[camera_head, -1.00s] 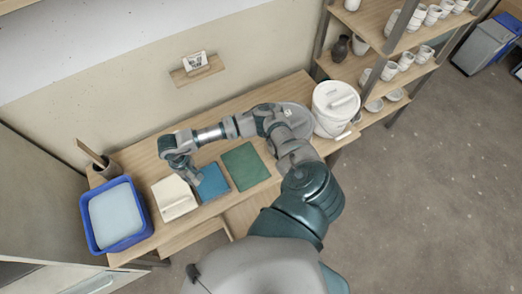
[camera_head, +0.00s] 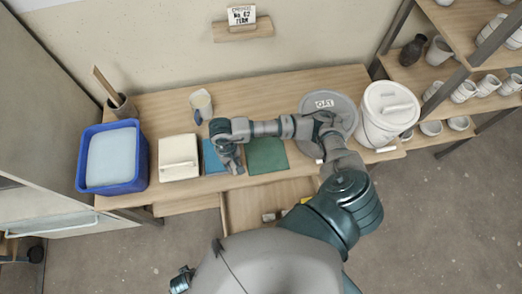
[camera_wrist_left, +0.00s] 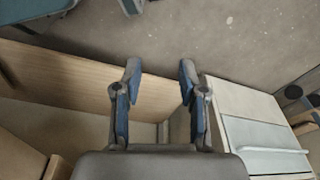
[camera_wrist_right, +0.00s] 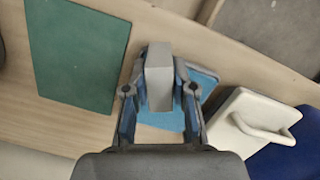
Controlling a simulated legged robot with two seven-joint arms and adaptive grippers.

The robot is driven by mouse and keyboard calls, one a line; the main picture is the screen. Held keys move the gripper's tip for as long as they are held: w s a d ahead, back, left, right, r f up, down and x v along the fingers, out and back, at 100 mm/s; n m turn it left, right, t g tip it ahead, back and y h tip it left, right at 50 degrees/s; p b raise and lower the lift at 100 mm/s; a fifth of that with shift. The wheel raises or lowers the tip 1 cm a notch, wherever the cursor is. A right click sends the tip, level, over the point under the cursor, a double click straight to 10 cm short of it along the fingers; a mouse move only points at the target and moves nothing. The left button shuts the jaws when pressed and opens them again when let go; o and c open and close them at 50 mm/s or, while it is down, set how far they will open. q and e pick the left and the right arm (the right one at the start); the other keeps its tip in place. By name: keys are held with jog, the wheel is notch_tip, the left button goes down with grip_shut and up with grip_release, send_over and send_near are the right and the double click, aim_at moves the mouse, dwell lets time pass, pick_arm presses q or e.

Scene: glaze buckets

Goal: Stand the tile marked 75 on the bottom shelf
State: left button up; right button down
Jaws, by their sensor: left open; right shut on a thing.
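My right gripper (camera_head: 232,168) hangs over the blue and green pieces on the workbench. In the right wrist view its fingers (camera_wrist_right: 160,100) are shut on a plain grey block-like piece (camera_wrist_right: 158,75); I see no number on it, and cannot tell whether it is the tile marked 75. The shelf rack's lowest visible shelf (camera_head: 452,138) at the right holds small bowls. My left gripper (camera_wrist_left: 158,85) is open and empty in the left wrist view, above the floor and a wooden edge. No mark 75 is readable anywhere.
A drawer (camera_head: 245,205) stands open below. A card (camera_head: 241,15) stands on a wall ledge.

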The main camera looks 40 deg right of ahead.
jog(key=shift+s+d+f, duration=0.1)
jog(key=shift+d+f, duration=0.05)
jog(key=shift+f, duration=0.15)
jog(key=d, duration=0.9)
send_over(265, 149)
jog(key=shift+a+f+p, duration=0.15)
jog(key=shift+f+p, duration=0.25)
jog(key=shift+f, duration=0.45)
jog(key=f, duration=0.3)
jog(key=shift+d+f, duration=0.15)
jog(key=shift+d, duration=0.15)
jog(key=shift+d+f, duration=0.1)
pick_arm(q)
jog(key=shift+s+d+f, duration=0.3)
jog(key=shift+d+f, duration=0.1)
jog(key=shift+f, duration=0.3)
jog(key=shift+w+a+r, duration=0.1)
jog(key=shift+w+r, duration=0.05)
pick_arm(e)
jog(key=c, duration=1)
grip_release()
jog(key=shift+a, duration=0.2)
